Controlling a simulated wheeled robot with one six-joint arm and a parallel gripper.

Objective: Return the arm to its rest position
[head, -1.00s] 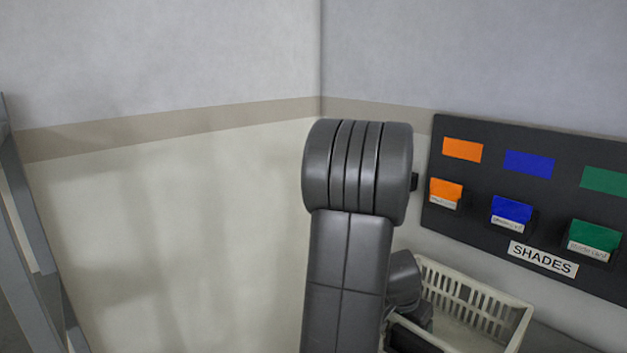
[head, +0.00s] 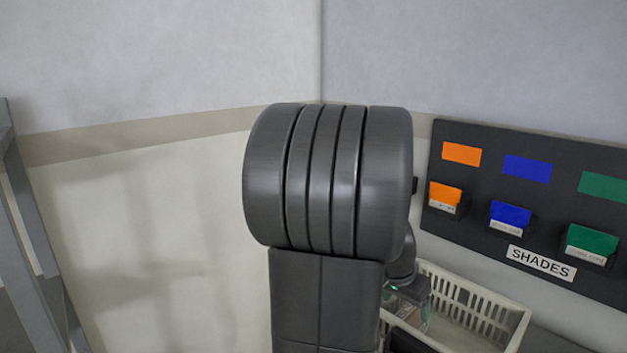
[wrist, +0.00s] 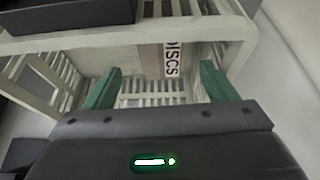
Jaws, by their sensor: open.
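My gripper (wrist: 158,88) shows in the wrist view with its two green fingers spread apart and nothing between them. It points toward a cream slatted basket (wrist: 130,42) that has a label reading "DISCS" on it. In the head view my arm's large grey joint fills the middle and hides most of my gripper. The basket (head: 478,290) shows behind the arm at the lower right. I cannot tell how far the fingers are from the basket.
A dark board (head: 480,215) labelled "SHADES" hangs on the right wall with orange, blue and green cards. A grey metal frame (head: 32,210) stands at the far left. The wall between the frame and my arm is bare.

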